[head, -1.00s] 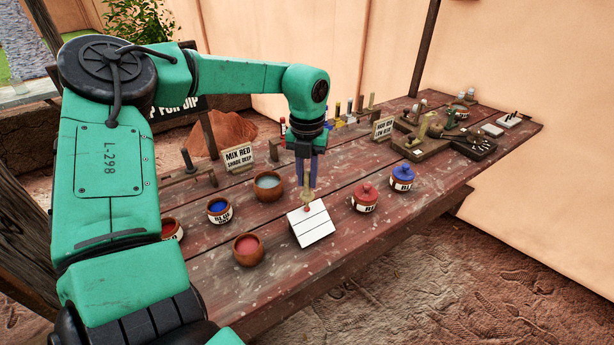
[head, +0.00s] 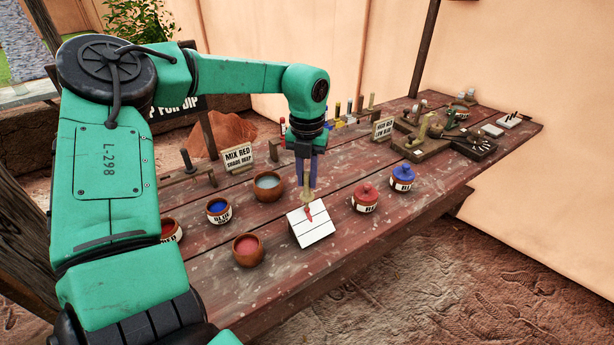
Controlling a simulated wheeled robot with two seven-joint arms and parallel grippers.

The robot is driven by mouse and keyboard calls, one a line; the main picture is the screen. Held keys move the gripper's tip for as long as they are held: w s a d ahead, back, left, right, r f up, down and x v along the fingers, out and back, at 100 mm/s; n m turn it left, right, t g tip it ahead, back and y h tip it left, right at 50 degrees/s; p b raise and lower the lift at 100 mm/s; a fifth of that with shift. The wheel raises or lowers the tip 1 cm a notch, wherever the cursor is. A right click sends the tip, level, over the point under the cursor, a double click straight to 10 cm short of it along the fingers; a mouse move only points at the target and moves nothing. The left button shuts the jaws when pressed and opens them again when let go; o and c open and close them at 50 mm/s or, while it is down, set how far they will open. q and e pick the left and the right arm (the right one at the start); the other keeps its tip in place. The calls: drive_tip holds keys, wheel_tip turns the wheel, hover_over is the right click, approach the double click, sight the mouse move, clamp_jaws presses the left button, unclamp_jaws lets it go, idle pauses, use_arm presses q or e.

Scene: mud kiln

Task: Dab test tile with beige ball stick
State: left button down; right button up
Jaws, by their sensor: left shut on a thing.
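The white test tile (head: 316,232) with dark lines across it lies tilted on the table, in the middle of the head view. My left gripper (head: 309,178) points down just above the tile's far edge, shut on the beige ball stick (head: 307,196). The stick's lower end is red and is at the upper part of the tile; whether it touches is too small to tell. A short red streak (head: 310,214) shows on the tile there. My right gripper is out of view.
A bowl of red (head: 248,250), a blue pot (head: 219,211) and a bowl of pale liquid (head: 267,185) stand left of the tile. A "MIX RED" sign (head: 238,158) stands behind. The table front is clear.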

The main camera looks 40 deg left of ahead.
use_arm(q)
drive_tip(key=shift+r+p, duration=2.6)
drive_tip(key=shift+r, duration=1.45)
